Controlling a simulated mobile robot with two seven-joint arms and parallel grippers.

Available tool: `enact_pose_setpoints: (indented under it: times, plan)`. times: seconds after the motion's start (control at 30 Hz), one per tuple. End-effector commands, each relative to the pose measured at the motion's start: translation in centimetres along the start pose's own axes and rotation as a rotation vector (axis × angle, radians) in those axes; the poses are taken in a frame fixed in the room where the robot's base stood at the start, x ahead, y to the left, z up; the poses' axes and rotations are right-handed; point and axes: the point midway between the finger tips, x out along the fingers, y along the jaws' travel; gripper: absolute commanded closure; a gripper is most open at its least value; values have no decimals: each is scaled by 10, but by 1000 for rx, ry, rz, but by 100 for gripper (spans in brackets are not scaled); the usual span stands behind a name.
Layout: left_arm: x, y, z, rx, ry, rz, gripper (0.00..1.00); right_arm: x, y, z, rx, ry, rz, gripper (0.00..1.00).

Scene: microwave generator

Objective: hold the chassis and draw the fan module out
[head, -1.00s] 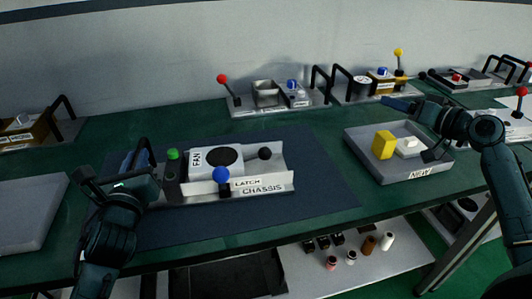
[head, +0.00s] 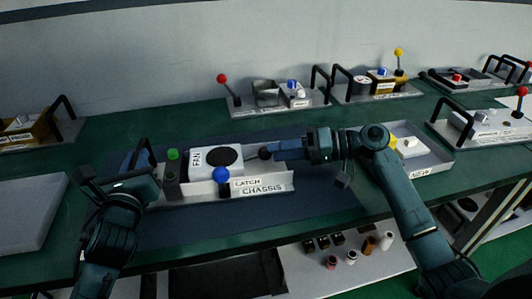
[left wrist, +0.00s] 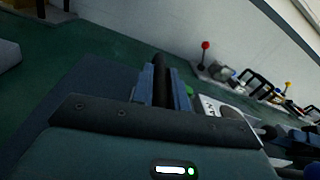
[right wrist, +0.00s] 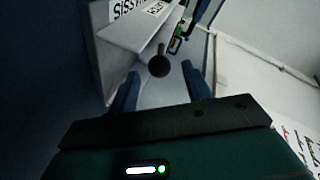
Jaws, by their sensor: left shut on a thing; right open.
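The grey chassis (head: 280,180) stands on the dark mat, with LATCH and CHASSIS labels facing me. The white fan module (head: 216,160), marked FAN, sits in it, with a dark round grille on top and a dark knob (head: 265,152) on its right side. My left gripper (head: 146,165) is shut on the black handle (left wrist: 161,80) at the chassis's left end. My right gripper (head: 276,150) is open at the knob. In the right wrist view the knob (right wrist: 159,66) shows just ahead of and between the open fingers. A blue knob (head: 221,174) stands at the front by the latch label.
A grey tray marked NEW (head: 436,161) holds a white block (head: 408,146); my right arm partly covers its yellow block. A green-topped post (head: 173,156) stands at the chassis's left end. Several fixtures with levers line the back. A grey tray (head: 30,215) lies at the left.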

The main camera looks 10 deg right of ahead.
Motion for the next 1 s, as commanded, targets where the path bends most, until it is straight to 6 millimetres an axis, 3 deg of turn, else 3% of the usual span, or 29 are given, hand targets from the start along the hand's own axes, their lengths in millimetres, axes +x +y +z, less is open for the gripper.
enact_pose_setpoints:
  times: [0.03,0.3,0.63,1.0]
  plan:
    - [0,4,-9,1,21,10,100,10,0,0,0,2,-3,51]
    - [0,4,-9,0,21,10,100,38,1,0,0,1,0,51]
    - [0,3,-9,0,21,10,100,41,1,0,0,2,2,51]
    - [0,3,-9,0,21,10,100,41,1,0,0,2,1,81]
